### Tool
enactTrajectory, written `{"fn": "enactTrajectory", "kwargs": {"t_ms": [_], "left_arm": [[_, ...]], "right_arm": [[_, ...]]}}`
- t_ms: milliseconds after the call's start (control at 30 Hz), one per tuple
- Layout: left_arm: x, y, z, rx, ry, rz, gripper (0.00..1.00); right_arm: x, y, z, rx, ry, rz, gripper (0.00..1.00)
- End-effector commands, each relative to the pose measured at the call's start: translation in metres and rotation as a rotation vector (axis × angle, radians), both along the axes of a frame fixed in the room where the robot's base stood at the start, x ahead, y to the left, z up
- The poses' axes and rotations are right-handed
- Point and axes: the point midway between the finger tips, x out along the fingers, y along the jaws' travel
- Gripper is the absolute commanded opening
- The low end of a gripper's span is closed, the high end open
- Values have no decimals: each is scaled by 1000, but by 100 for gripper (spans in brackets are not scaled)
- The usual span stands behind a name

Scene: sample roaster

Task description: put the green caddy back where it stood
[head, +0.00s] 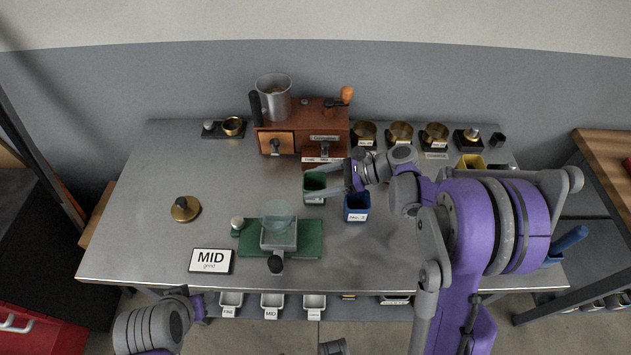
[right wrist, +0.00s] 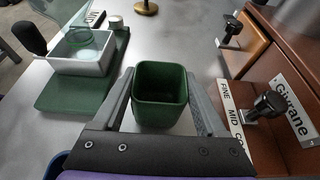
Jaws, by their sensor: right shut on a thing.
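The green caddy (head: 314,190) is a small, square, open-topped cup. It is upright in front of the wooden machine, left of the blue caddy (head: 357,208). My right gripper (head: 318,188) reaches it from the right, with one finger on each side. In the right wrist view the green caddy (right wrist: 161,97) sits between the fingertips of my right gripper (right wrist: 160,95), which is shut on it. It looks empty. I cannot tell whether its base touches the table. My left arm shows at the lower left of the head view, but its gripper is out of view.
The wooden machine (head: 338,136) stands behind the caddy. A green base (head: 308,247) with a white scale-like box and glass dish lies at front left. A MID card (head: 212,261) and a brass weight (head: 186,209) are farther left. Several brass cups line the back right.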

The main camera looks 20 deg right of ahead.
Motion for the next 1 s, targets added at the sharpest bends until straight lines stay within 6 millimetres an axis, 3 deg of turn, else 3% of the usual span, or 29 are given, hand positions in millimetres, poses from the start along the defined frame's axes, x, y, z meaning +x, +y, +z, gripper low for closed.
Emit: {"fn": "enactTrajectory", "kwargs": {"t_ms": [33, 167, 500, 1000], "left_arm": [[-1, 0, -2, 0, 1, 0, 50], [0, 0, -1, 0, 1, 0, 50], [1, 0, 5, 0, -2, 0, 50], [0, 0, -2, 0, 1, 0, 50]], "right_arm": [[0, 0, -3, 0, 0, 0, 76], [0, 0, -1, 0, 0, 0, 100], [0, 0, 5, 0, -1, 0, 100], [-25, -87, 39, -1, 0, -4, 100]]}}
